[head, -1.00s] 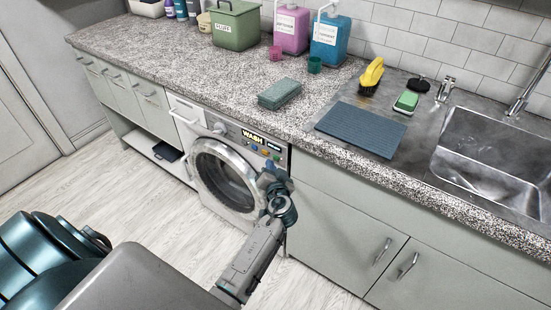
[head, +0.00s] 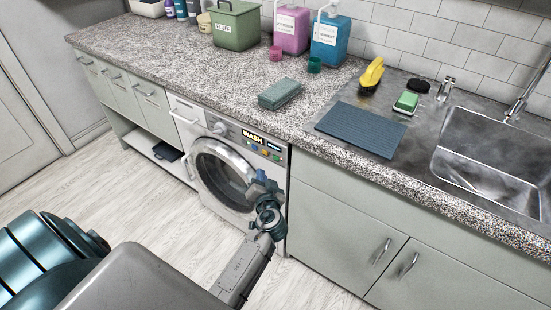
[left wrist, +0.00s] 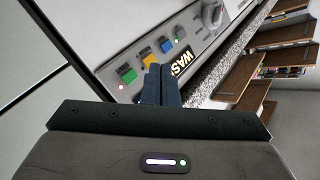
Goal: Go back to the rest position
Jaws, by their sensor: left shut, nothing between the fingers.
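My left gripper (head: 261,179) is in front of the washing machine (head: 216,170), below its control panel (head: 247,139) in the head view. In the left wrist view its fingers (left wrist: 161,84) are shut together with nothing between them. They point at the panel, which has green (left wrist: 128,75), yellow (left wrist: 149,60) and blue (left wrist: 166,45) buttons and a WASH sign (left wrist: 184,62), partly hidden by the fingers. A gap to the panel seems to show, but its size is hard to tell. My right gripper is not in view.
A sink (head: 490,160) is at the right. Cabinets (head: 335,225) stand right of the washer. The floor (head: 150,210) in front is clear.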

